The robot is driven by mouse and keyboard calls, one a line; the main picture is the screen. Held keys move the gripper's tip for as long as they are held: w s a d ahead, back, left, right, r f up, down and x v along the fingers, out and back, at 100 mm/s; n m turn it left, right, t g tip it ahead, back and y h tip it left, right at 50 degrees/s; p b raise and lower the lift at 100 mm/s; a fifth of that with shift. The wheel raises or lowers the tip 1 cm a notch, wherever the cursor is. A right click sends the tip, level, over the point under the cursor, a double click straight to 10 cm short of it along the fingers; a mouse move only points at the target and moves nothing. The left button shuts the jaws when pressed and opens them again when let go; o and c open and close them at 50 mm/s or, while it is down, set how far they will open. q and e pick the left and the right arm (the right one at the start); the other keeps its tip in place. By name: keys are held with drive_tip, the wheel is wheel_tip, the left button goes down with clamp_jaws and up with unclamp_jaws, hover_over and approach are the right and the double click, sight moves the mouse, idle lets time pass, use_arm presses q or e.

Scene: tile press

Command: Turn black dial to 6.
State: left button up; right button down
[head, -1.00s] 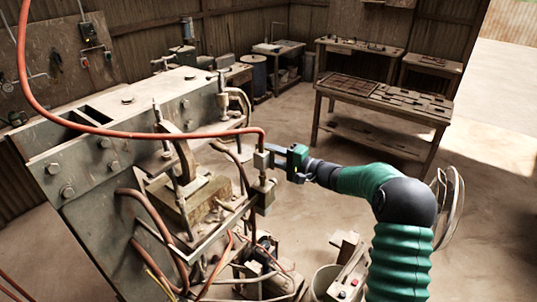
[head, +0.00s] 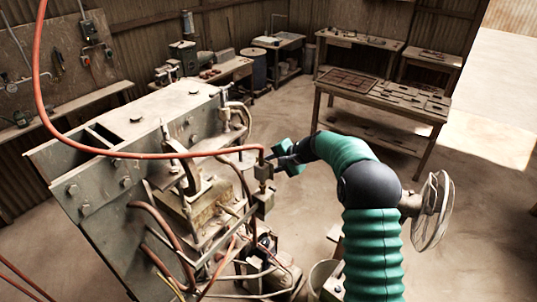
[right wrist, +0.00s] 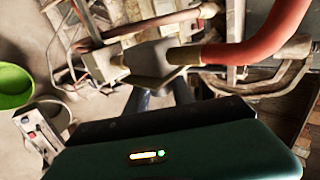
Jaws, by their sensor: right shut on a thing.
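My right gripper (head: 273,160) reaches in from the right to a small valve block (head: 263,172) at the end of the red hose, at the press's right side. In the right wrist view its two dark fingers (right wrist: 161,88) are closed on a dark grey faceted piece (right wrist: 158,58), which appears to be the black dial. Brass fittings and the red hose show beside this piece. No numbers or pointer on the dial can be read, and the fingers hide part of it. My left gripper is not in view.
The large grey press (head: 150,118) fills the left. The red hose (head: 190,154) arches over it to the valve. Lower hoses and a bucket (head: 318,278) crowd the bottom. A worktable (head: 385,95) with tiles stands behind. The floor between is clear.

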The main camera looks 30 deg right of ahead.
drive_tip(key=shift+w+r+g+h+p, duration=0.1)
drive_tip(key=shift+r+g+h+p, duration=0.15)
drive_tip(key=shift+g+p, duration=0.4)
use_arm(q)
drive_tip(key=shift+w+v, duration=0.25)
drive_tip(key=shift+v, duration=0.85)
use_arm(e)
drive_tip(key=shift+f+g+h, duration=0.25)
drive_tip(key=shift+g+h, duration=0.3)
drive_tip(key=shift+g, duration=0.8)
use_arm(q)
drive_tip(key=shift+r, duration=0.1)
use_arm(e)
drive_tip(key=c, duration=1.3)
unclamp_jaws()
drive_tip(key=shift+f, duration=0.1)
drive_tip(key=shift+o, duration=1.1)
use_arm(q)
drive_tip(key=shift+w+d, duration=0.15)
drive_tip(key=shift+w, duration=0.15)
use_arm(e)
drive_tip(key=shift+w+d+f, duration=0.1)
drive_tip(key=shift+w+d, duration=0.05)
drive_tip(key=shift+d, duration=0.05)
